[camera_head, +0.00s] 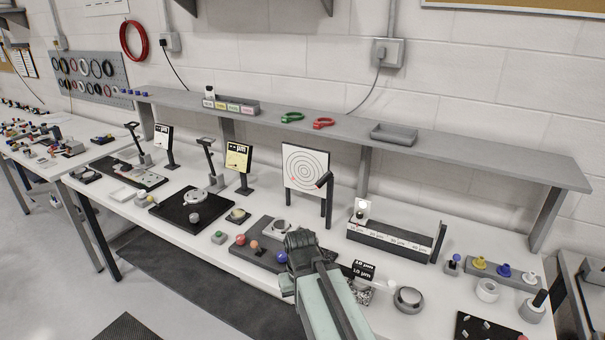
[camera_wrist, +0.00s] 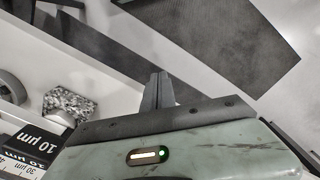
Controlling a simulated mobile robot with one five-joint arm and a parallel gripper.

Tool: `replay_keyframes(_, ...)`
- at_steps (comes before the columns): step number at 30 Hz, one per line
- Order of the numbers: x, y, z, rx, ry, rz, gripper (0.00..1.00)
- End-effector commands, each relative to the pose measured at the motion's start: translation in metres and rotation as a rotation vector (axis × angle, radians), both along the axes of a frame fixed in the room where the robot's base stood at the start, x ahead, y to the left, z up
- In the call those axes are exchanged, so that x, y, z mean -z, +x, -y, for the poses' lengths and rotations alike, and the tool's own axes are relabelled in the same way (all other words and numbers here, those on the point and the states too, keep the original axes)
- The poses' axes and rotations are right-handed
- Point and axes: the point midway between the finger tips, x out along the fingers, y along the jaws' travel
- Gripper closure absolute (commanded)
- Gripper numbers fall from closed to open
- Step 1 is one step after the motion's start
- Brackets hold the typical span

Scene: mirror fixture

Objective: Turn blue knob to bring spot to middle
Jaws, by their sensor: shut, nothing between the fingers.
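The blue knob (camera_head: 282,257) sits at the front right of a dark base plate (camera_head: 262,258), beside an orange knob (camera_head: 254,245) and a red knob (camera_head: 240,239). A round light-grey mount (camera_head: 278,228) stands on the plate behind them. The target card (camera_head: 305,168) with concentric rings stands upright behind. A faint reddish mark, perhaps the spot, seems to lie low left on it, but it is too small to be sure. My gripper (camera_head: 299,240) is just right of the blue knob; contact cannot be told. In the wrist view its fingers (camera_wrist: 158,88) are together and empty; no knob shows there.
A black 10 µm label block (camera_head: 363,270) and a grey ring (camera_head: 408,299) stand right of my arm. A long fixture (camera_head: 392,242) lies behind them. A shelf (camera_head: 450,150) runs above the bench.

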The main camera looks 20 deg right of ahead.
Motion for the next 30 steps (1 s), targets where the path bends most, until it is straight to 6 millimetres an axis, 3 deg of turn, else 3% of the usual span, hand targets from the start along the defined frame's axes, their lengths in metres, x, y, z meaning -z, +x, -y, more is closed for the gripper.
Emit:
replay_keyframes(2, 0.0, 0.0, 0.0, 0.0, 0.0, 0.0, 1.0)
replay_keyframes(8, 0.0, 0.0, 0.0, 0.105, 0.0, 0.0, 0.47)
replay_keyframes(11, 0.0, 0.018, 0.0, 0.276, 0.0, 0.0, 0.46)
replay_keyframes(14, -0.004, 0.056, 0.0, 0.485, 0.0, 0.0, 0.46)
replay_keyframes(21, -0.039, 0.159, -0.002, 0.9, 0.0, 0.0, 0.46)
replay_keyframes(24, -0.058, 0.202, -0.004, 1.001, 0.0, 0.0, 0.46)
replay_keyframes(27, -0.076, 0.228, -0.005, 1.01, 0.0, 0.0, 0.46)
replay_keyframes(30, -0.086, 0.227, -0.006, 1.007, 0.0, 0.0, 0.46)
